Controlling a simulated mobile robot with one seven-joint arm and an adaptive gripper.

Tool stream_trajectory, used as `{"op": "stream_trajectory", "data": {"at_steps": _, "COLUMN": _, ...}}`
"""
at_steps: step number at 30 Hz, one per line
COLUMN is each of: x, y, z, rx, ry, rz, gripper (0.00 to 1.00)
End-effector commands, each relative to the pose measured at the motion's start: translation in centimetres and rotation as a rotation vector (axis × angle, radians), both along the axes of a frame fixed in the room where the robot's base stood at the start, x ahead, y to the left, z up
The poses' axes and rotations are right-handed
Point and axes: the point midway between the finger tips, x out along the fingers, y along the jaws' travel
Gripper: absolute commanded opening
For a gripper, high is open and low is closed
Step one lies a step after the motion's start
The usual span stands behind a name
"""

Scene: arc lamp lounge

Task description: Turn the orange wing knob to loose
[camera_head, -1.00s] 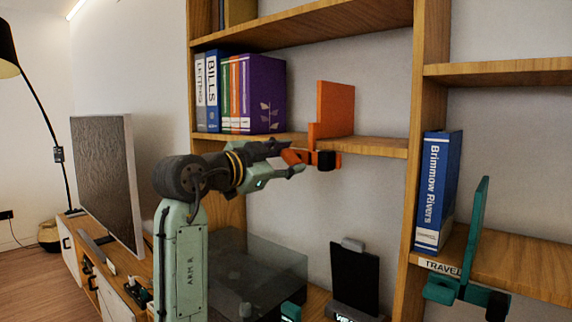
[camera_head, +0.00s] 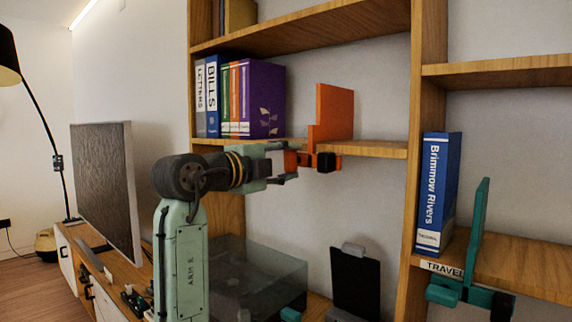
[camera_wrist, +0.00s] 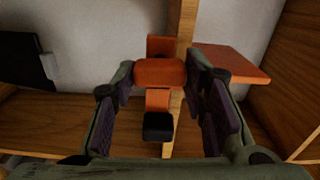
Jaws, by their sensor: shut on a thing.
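An orange bookend (camera_head: 334,112) is clamped on the front edge of the middle shelf, its plate upright. Its orange wing knob (camera_head: 291,160) sits at the left of the clamp, below the shelf's front edge. My gripper (camera_head: 288,163) reaches in from the left and is shut on the wing knob. In the wrist view, the knob (camera_wrist: 160,72) is a wide orange block between the purple finger pads (camera_wrist: 163,92). The clamp's black end (camera_wrist: 158,127) shows below it, and the orange plate (camera_wrist: 235,63) lies to the right. The knob's shaft is mostly hidden.
Several binders (camera_head: 262,98) stand left of the bookend. A teal bookend (camera_head: 478,232) and a blue book (camera_head: 438,190) are on the right shelf. A dark stand (camera_head: 355,283) and a clear-lidded box (camera_head: 262,275) are below.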

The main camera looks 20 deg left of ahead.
Motion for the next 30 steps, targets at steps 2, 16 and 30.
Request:
{"op": "stream_trajectory", "data": {"at_steps": 2, "x": -0.01, "y": 0.01, "z": -0.05, "rx": 0.025, "ry": -0.009, "rz": 0.000, "gripper": 0.12}}
{"op": "stream_trajectory", "data": {"at_steps": 16, "x": -0.01, "y": 0.02, "z": -0.03, "rx": 0.074, "ry": -0.026, "rz": 0.000, "gripper": 0.12}}
{"op": "stream_trajectory", "data": {"at_steps": 30, "x": -0.01, "y": 0.01, "z": -0.03, "rx": 0.072, "ry": -0.026, "rz": 0.000, "gripper": 0.58}}
